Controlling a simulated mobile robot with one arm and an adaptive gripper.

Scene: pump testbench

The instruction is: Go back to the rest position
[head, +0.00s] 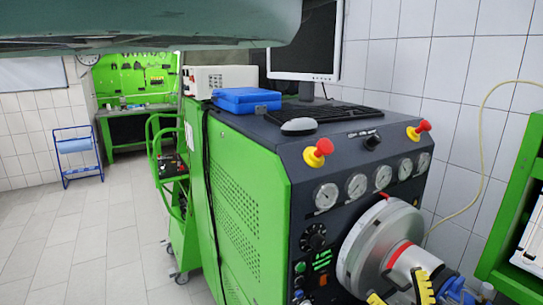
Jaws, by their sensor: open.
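My gripper is not in view. A broad grey-green shape fills the top left edge of the picture and hides the upper part of the room; I cannot tell for sure whether it is part of my arm. The pump testbench (238,190) stands at the centre right, green at the side with a dark control panel. Its panel has red and yellow emergency buttons (318,152), several round gauges (356,186) and a large grey disc (383,245) at the lower right.
A blue case (246,100), a keyboard (323,112) and a monitor (305,45) stand on the bench. A green trolley (178,215) is beside it. A blue stand (76,155) is at the far left. Tiled floor (75,240) is free at left. A green shelf (515,200) stands right.

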